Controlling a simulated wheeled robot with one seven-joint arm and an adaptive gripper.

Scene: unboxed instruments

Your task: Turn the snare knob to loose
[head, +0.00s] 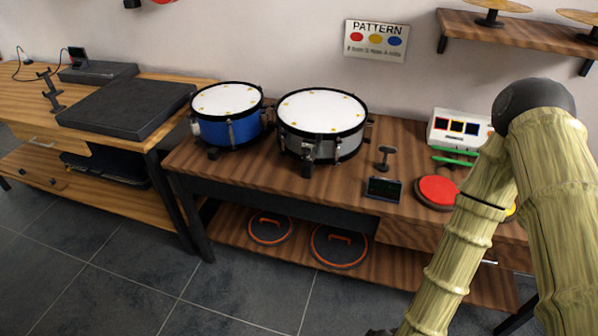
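A grey-silver drum (340,145) with a white head and black rims stands on the dark wooden table; it looks like the snare. A small metal fitting (308,150) sits on its front side; I cannot tell from here whether this is the knob or how it is set. My bamboo-textured arm comes down the right side of the head view. Only a small dark bit of my gripper (380,332) shows at the bottom edge, low in front of the table and well away from the drum. Its fingers are cut off.
A blue drum (230,130) stands close left of the grey one. A small stand (384,157), a dark display (384,188), a red pad (437,191) and a white button box (460,130) lie to the right. Open floor (240,280) lies in front.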

